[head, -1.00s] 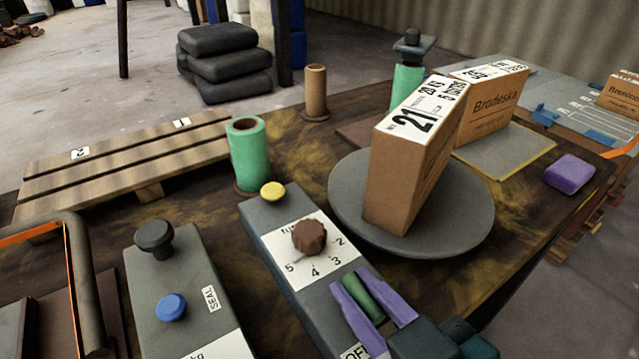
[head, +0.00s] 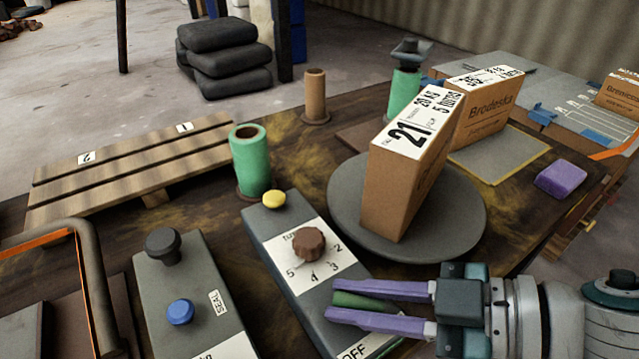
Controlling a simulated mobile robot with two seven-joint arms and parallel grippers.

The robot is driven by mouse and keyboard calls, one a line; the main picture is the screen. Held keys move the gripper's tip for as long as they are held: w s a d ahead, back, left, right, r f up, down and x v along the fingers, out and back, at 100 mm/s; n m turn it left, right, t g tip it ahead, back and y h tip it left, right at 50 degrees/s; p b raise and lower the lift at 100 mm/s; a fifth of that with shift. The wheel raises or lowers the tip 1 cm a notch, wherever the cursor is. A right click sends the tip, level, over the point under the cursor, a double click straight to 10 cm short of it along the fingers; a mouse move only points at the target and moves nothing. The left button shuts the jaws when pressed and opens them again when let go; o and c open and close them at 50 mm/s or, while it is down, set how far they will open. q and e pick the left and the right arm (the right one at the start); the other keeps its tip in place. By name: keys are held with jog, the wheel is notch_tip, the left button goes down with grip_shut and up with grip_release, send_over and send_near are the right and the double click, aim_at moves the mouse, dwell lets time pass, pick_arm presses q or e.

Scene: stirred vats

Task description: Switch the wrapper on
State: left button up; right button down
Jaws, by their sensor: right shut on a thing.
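The wrapper's control box (head: 275,235) stands in front of a round grey turntable (head: 345,210) that bears a tall brown carton marked 21 (head: 400,190). The box has a yellow button (head: 274,200), a brown dial (head: 308,243) on a numbered plate, and an OFF label (head: 356,352) at its near end. My right gripper (head: 345,302) comes in from the right, with its purple fingers either side of a green switch handle (head: 362,301) and shut on it. The switch's base is partly hidden by the fingers. My left gripper is not in view.
A second grey box with a black knob (head: 163,245) and a blue button (head: 180,312) stands to the left. Green film rolls (head: 251,162), a slatted pallet (head: 130,160), a second carton (head: 487,125) and a purple block (head: 560,179) are around the table.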

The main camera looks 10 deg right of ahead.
jog(key=shift+f+n+g, duration=0.1)
jog(key=shift+n+g, duration=0.3)
jog(key=c, duration=1.2)
grip_release()
jog(key=shift+o, duration=0.6)
jog(key=p+v, duration=0.1)
jog(key=v, duration=0.9)
jog(key=shift+w+f, duration=0.1)
jog(key=shift+w, duration=0.05)
